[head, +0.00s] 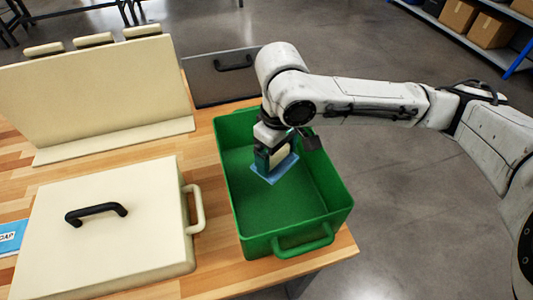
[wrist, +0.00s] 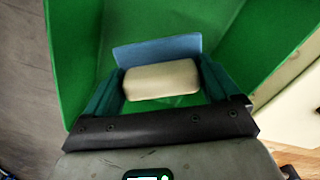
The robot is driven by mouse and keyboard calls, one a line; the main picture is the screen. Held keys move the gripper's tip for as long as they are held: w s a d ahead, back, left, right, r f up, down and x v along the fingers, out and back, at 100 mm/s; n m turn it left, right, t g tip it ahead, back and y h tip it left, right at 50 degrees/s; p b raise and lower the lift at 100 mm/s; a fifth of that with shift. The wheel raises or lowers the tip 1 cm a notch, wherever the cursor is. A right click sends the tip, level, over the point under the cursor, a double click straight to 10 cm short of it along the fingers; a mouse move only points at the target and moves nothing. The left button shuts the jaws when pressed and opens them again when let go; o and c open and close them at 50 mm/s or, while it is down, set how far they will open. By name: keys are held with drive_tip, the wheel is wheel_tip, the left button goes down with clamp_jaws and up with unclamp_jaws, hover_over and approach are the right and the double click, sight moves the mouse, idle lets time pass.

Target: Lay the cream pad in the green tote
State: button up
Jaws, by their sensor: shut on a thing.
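The green tote (head: 238,205) stands open on the wooden table, and its floor and walls fill the background of the wrist view (wrist: 85,65). My gripper (head: 269,158) points down inside the tote's outline. Its two fingers are shut on the cream pad (wrist: 162,82), which shows between them in the wrist view and partly in the head view (head: 280,155). A flat blue piece (head: 274,171) sits at the pad's lower end; I cannot tell if they are joined. It appears above the tote floor, but the gap is unclear.
A cream lidded case (head: 120,225) with a black handle stands left of the tote. A cream upright panel (head: 100,95) stands behind it. A blue packet (head: 10,238) is at the left edge. The tote floor looks empty.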

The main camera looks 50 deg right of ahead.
sight(274, 163)
drive_tip(key=shift+w+d+f+b, duration=0.1)
drive_tip(key=shift+w+f+b, duration=0.2)
drive_tip(key=shift+f, duration=0.4)
drive_tip(key=shift+w+f+b, duration=0.1)
drive_tip(key=shift+f+b, duration=0.25)
drive_tip(key=shift+f, duration=0.35)
wheel_tip(274, 163, down, 8)
drive_tip(key=b, duration=0.7)
drive_tip(key=shift+f, duration=0.4)
drive_tip(key=o, duration=0.8)
drive_tip(key=shift+c, duration=0.2)
drive_tip(key=shift+r, duration=0.1)
wheel_tip(274, 163, up, 7)
drive_tip(key=p, duration=0.6)
